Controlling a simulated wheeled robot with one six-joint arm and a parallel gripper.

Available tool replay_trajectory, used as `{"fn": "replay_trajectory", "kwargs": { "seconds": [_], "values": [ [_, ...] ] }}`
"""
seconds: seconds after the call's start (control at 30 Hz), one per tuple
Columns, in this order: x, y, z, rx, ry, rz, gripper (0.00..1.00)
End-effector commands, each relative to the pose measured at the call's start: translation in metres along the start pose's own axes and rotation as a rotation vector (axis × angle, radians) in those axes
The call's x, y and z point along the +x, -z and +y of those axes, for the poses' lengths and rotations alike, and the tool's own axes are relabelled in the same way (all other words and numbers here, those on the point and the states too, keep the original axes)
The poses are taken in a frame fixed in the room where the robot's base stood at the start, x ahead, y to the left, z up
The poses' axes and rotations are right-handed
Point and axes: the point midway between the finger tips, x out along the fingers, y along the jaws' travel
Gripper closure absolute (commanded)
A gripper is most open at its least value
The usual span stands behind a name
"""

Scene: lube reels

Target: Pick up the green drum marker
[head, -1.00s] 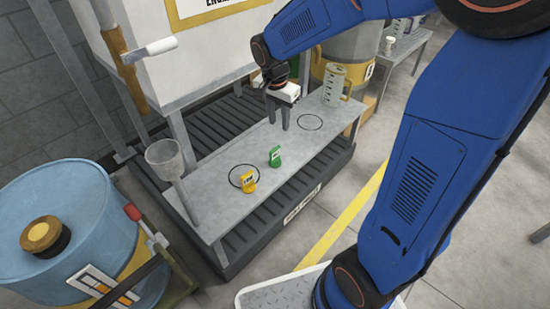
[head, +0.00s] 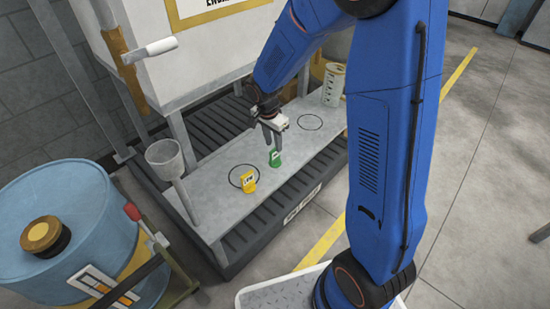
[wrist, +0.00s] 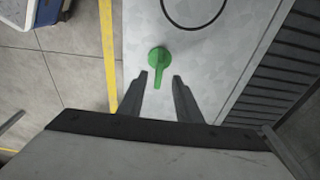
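The green drum marker (head: 275,158) stands on the grey metal bench (head: 218,172), between the two black circles. It also shows in the wrist view (wrist: 159,60), just beyond and between my fingertips. My gripper (head: 270,140) is just above and behind the marker in the head view. In the wrist view my gripper (wrist: 160,76) has its two dark fingers apart, with nothing between the tips but the marker's tail end. I cannot tell if a finger touches it.
A yellow marker (head: 248,182) stands at the near black circle. A grey funnel (head: 168,158) rises at the bench's left end. A blue drum (head: 75,225) is at the lower left.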

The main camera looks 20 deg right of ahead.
Motion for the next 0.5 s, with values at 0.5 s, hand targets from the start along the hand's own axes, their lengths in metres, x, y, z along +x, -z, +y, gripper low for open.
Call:
{"fn": "replay_trajectory", "kwargs": {
  "seconds": [0.5],
  "values": [
    [0.050,-0.005,0.003,-0.002,-0.004,-0.001,0.69]
  ]
}}
